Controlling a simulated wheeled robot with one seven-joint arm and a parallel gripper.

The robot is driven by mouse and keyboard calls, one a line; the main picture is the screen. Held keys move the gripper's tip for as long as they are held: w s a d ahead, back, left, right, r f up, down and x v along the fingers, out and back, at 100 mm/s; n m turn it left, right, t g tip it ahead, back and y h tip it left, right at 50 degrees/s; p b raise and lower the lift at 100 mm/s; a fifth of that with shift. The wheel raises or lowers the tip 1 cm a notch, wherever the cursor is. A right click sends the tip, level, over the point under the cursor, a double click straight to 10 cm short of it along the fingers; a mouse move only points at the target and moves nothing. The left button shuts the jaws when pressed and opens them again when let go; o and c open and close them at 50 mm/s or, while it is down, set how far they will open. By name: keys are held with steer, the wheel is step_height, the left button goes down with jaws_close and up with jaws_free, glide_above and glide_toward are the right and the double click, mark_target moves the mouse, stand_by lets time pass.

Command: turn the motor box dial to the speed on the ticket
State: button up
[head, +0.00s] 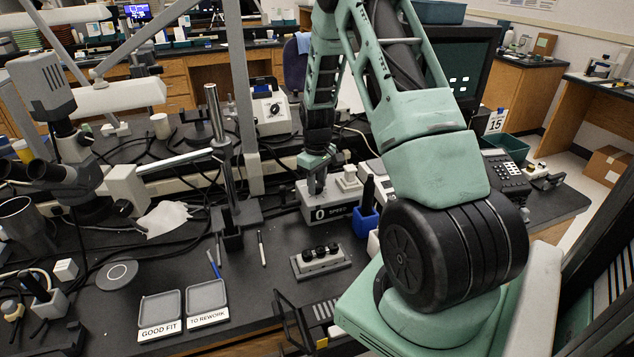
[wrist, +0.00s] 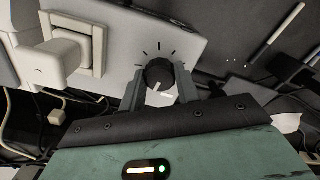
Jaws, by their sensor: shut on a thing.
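A white rocker-like block (head: 348,179) sits beside the dial. A blue holder (head: 365,222) stands right of the box. A grey block with black knobs (head: 320,262) lies in front. Trays labelled GOOD FIT (head: 160,308) and TO REWORK (head: 206,296) are at front left.

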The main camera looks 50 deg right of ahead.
mark_target(317, 184)
steer(key=m, duration=0.7)
steer(key=shift+p, duration=0.3)
steer(key=m, duration=0.4)
steer(key=shift+w+r+p, duration=0.1)
steer(key=shift+p, duration=0.2)
steer(key=shift+m, duration=1.7)
steer(key=o, duration=1)
step_height(317, 184, up, 17)
steer(key=shift+r+b, duration=0.15)
steer(key=shift+b, duration=0.2)
